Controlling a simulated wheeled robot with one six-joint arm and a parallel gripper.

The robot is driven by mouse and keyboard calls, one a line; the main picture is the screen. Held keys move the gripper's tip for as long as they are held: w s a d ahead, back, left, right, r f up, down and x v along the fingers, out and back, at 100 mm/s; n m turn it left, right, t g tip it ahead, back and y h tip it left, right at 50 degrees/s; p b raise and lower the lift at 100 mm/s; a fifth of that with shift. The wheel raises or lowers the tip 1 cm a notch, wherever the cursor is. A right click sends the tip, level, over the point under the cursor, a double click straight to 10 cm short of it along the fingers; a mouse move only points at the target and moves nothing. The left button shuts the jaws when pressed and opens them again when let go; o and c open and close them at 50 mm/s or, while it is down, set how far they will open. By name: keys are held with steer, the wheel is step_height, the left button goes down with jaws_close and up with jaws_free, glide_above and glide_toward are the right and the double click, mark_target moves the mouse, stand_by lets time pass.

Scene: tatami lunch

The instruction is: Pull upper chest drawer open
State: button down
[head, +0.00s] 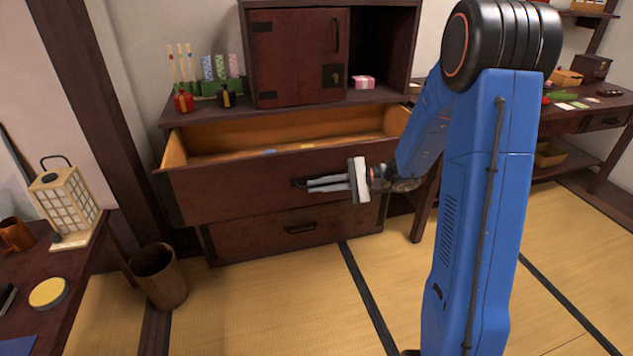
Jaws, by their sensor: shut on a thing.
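The upper chest drawer (235,190) is dark reddish wood and stands pulled out from the chest, with its pale wooden inside showing. A few small items, one blue and one yellow, lie in it towards the back. My gripper (318,184) is at the front of this drawer, shut on its dark handle (299,183). The fingers partly hide the handle. The lower drawer (260,232) is closed below, with its own dark handle (300,228).
A wooden bin (158,278) stands on the tatami at the left, near a low table with a lantern (64,203). Tatami floor (270,305) before the chest is clear.

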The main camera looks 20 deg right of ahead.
steer(key=shift+s, duration=0.4)
steer(key=c, duration=2.2)
jaws_free()
steer(key=shift+d, duration=0.1)
steer(key=shift+o, duration=0.2)
steer(key=v, duration=1.7)
steer(key=shift+d, duration=0.15)
steer(key=shift+s, duration=0.1)
steer(key=shift+r, duration=0.1)
